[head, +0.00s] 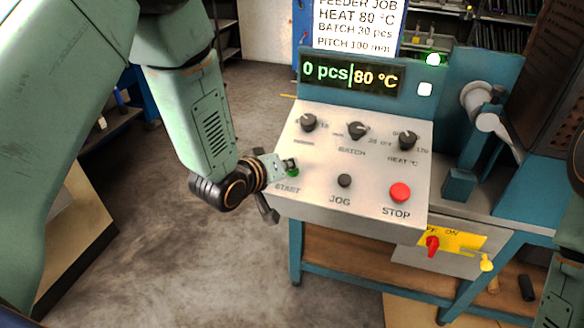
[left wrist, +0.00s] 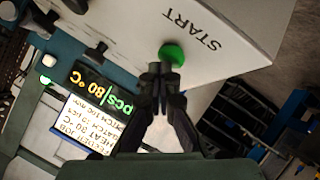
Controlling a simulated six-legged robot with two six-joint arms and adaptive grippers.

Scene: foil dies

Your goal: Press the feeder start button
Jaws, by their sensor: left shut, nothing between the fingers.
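The green START button (head: 293,173) is on the sloped white control panel (head: 318,184), mostly covered by my left gripper (head: 289,165) in the head view. In the left wrist view the green button (left wrist: 173,52) shows beside the word START. My left gripper (left wrist: 160,70) is shut and empty, with its fingertips right at the button's edge. I cannot tell whether they touch it. The display (head: 350,74) reads 0 pcs and 80 °C. My right gripper is not in view.
The panel also has a black JOG button (head: 344,181), a red STOP button (head: 400,192) and several black knobs along the top. A red switch (head: 432,246) on a yellow plate is below. A job card (head: 356,28) stands behind.

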